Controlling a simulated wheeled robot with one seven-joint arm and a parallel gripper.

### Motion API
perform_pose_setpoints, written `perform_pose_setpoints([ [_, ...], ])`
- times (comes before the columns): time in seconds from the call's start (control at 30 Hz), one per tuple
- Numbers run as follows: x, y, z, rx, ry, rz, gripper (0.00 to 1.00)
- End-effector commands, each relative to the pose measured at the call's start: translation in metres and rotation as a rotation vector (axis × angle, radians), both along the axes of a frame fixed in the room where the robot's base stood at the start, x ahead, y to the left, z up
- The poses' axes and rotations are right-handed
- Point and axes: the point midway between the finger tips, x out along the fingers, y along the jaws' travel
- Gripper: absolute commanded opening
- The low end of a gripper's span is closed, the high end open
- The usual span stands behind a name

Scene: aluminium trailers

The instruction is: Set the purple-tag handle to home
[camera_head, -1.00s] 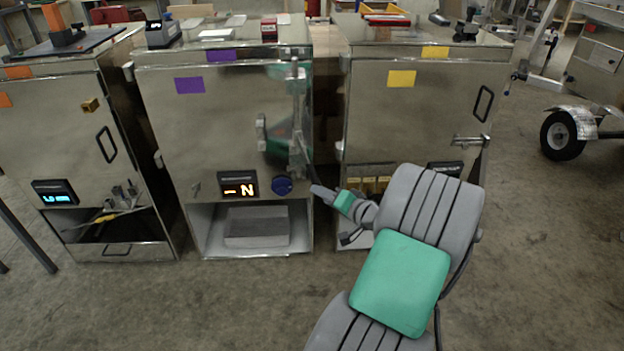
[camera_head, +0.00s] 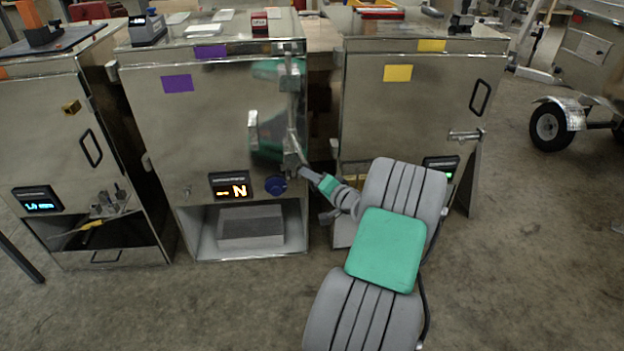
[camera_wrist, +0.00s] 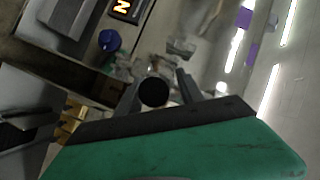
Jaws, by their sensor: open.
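The purple-tag cabinet (camera_head: 225,120) stands in the middle of the row, with purple tags (camera_head: 177,83) on its shiny door. An upright metal rod (camera_head: 291,100) with brackets runs along the door's right edge, and a short grey pull (camera_head: 253,131) sits left of it. My gripper (camera_head: 303,173) is open at the rod's lower end. In the wrist view, a dark round end (camera_wrist: 154,92), perhaps the handle's, shows between my gripper's fingers (camera_wrist: 158,80). I cannot tell whether they touch it. The display (camera_head: 232,185) shows an orange N beside a blue knob (camera_head: 275,185).
A yellow-tag cabinet (camera_head: 410,110) stands close on the right, and an orange-tag cabinet (camera_head: 60,130) on the left. An open bay with a grey block (camera_head: 250,226) lies below the display. The concrete floor in front is clear. A trailer wheel (camera_head: 550,127) is at far right.

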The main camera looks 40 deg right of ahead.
Motion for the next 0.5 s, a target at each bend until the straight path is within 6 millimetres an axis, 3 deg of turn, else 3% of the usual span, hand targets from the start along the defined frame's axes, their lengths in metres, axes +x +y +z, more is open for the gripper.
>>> perform_pose_setpoints([
  [0.2, 0.0004, 0.0000, 0.0002, -0.001, 0.000, 0.000, 0.43],
  [0.5, 0.0002, 0.0001, 0.0003, -0.001, 0.000, 0.000, 0.19],
])
